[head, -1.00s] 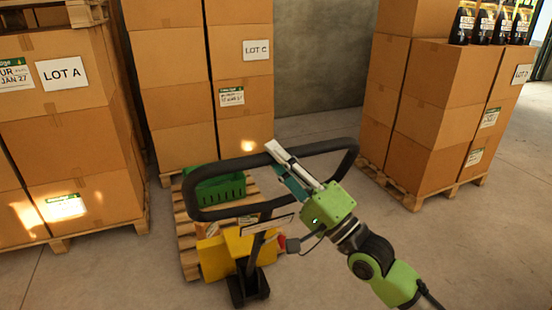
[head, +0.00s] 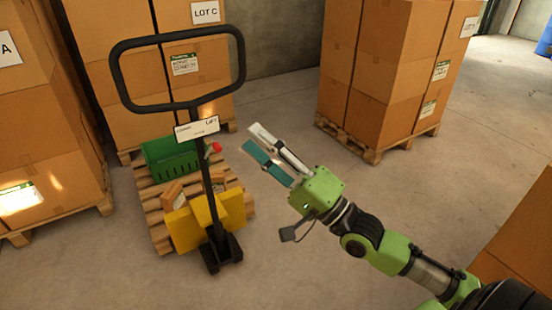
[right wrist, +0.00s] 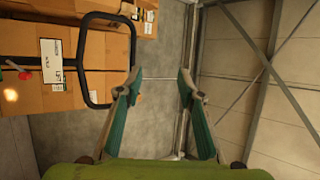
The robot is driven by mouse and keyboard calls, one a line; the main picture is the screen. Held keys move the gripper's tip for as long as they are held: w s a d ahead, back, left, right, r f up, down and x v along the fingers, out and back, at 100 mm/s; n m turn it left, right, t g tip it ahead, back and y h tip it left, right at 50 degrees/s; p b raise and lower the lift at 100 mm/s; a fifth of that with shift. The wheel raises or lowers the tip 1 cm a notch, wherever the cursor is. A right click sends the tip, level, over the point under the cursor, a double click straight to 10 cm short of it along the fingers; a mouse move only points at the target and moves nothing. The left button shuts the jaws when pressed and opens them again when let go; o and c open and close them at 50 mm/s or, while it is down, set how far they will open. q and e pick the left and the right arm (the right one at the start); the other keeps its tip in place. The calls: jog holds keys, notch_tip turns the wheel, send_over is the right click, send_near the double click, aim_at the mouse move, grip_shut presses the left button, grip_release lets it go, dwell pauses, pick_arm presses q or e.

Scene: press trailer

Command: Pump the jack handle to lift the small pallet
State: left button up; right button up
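The yellow pallet jack (head: 183,229) stands at the front of the small wooden pallet (head: 152,208), left of centre in the head view. Its black handle (head: 178,39) stands nearly upright, with a wide loop above a white LIFT plate. The loop also shows at upper left in the right wrist view (right wrist: 82,62). A green crate (head: 170,163) sits on the pallet. I cannot tell whether the pallet is off the floor. My right gripper (head: 249,136) is open and empty, right of the handle shaft and apart from it; its fingers are spread in the wrist view (right wrist: 159,78). My left gripper is out of view.
Stacked cartons on a pallet (head: 375,70) stand at the back right, LOT C cartons (head: 105,50) behind the jack, and more cartons (head: 40,120) at the left. A carton (head: 520,235) is at the lower right. Concrete floor (head: 300,200) is clear in between.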

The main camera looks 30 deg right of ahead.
jog(key=shift+v, duration=2.25)
